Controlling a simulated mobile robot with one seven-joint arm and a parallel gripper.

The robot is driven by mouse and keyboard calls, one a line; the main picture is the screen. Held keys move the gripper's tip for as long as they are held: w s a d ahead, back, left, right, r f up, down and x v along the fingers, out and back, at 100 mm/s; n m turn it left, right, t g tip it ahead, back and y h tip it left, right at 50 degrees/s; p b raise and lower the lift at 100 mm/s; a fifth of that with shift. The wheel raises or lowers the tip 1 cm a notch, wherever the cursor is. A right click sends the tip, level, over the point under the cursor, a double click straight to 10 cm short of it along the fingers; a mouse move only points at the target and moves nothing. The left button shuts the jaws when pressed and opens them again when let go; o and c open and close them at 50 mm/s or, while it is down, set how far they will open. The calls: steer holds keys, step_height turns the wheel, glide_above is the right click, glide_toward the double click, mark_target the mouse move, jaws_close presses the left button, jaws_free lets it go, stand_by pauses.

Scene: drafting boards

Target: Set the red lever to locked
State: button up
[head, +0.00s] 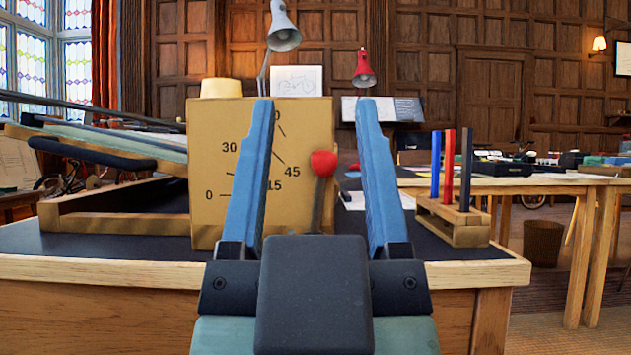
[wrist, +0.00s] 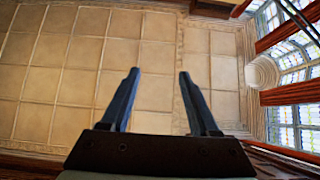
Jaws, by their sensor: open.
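The red lever (head: 323,164) has a round red knob on a dark metal rod and stands nearly upright at the front of a tan box. The box's dial face (head: 213,128) carries numbers such as 0, 15, 30 and 45 with tick marks. I see no "locked" marking; my fingers cover part of the face. My gripper (head: 318,105) is open, its two blue fingers pointing up and away. In the head view the knob shows between the fingers, and I see no contact. The gripper (wrist: 158,78) is also open and empty in the wrist view, against a tiled surface.
A wooden rack (head: 455,222) with blue, red and black upright pieces stands right of the lever. A tilted drafting board (head: 110,150) is at the left. A grey lamp (head: 283,32) and a red lamp (head: 364,72) stand behind.

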mark_target(325, 160)
steer(key=w+d+r+n+g+y+p, duration=0.15)
steer(key=w+g+p, duration=0.4)
steer(key=p, duration=1.35)
steer(key=w+d+r+n+g+y+p, duration=0.15)
steer(key=w+n+g+p, duration=0.35)
steer(key=p, duration=1.4)
steer(key=s+d+g+p, duration=0.1)
steer(key=s+g+p, duration=0.4)
steer(key=p, duration=1.6)
steer(key=shift+m+t, duration=0.35)
steer(key=shift+t, duration=0.3)
steer(key=x, duration=1.2)
steer(key=shift+s, duration=0.1)
jaws_close()
steer(key=shift+a+f, duration=0.1)
steer(key=shift+a, duration=0.05)
